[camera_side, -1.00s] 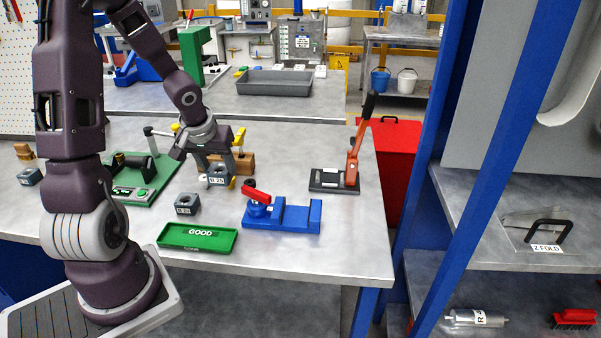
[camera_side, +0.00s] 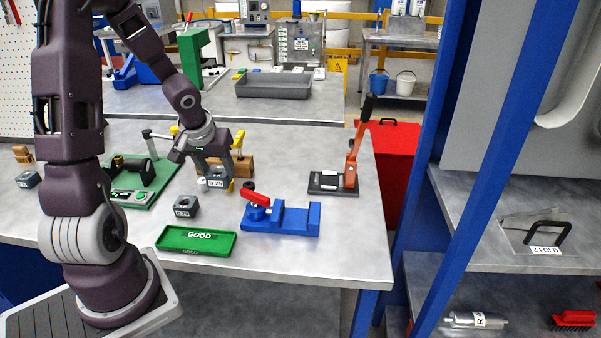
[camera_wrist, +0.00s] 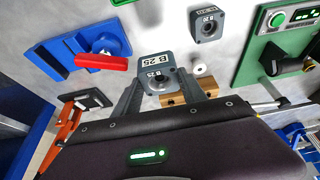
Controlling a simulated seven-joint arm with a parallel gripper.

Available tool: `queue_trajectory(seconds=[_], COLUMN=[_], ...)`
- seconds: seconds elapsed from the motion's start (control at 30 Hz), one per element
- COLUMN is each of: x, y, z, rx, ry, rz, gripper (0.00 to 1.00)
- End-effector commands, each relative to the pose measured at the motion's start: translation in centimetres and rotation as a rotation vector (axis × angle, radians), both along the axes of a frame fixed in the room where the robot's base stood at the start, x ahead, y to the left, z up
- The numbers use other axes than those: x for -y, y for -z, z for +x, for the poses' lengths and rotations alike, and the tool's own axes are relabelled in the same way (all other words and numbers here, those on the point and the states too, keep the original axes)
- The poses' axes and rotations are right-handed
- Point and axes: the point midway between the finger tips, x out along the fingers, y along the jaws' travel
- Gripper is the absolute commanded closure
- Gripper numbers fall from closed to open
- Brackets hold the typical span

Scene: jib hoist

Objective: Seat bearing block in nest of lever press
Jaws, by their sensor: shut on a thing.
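The bearing block (camera_side: 216,178), grey with a white B 25 label and a round bore, is between the fingers of my gripper (camera_side: 214,171). My gripper is shut on it, in front of a wooden stand. In the wrist view, the block (camera_wrist: 157,70) sits between the two grey fingertips. The lever press has a dark base (camera_side: 328,188) and an upright orange lever (camera_side: 352,158) with a black grip. It stands well to the right of my gripper. In the wrist view, its orange lever (camera_wrist: 62,132) shows at lower left. Its nest is too small to make out clearly.
A smaller grey block (camera_side: 186,206) stands near a green GOOD tray (camera_side: 197,248). A blue fixture with red handle (camera_side: 285,218) lies between my gripper and the table's front. A green fixture (camera_side: 150,192) stands left. The table between the wooden stand (camera_side: 240,165) and press is clear.

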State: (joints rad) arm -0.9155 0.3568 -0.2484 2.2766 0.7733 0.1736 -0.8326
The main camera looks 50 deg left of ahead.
Motion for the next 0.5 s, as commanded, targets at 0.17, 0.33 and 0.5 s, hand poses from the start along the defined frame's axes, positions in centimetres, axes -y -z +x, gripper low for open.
queue_trajectory(seconds=[0.17,0.33,0.5], x=[-0.8,-2.6,-2.2], y=[0.0,0.4,1.1], z=[1.6,7.7,16.1], rx=[0.0,-0.007,-0.02], ry=[-0.014,-0.063,-0.094], rz=[0.006,0.019,0.023], gripper=[1.0,1.0,1.0])
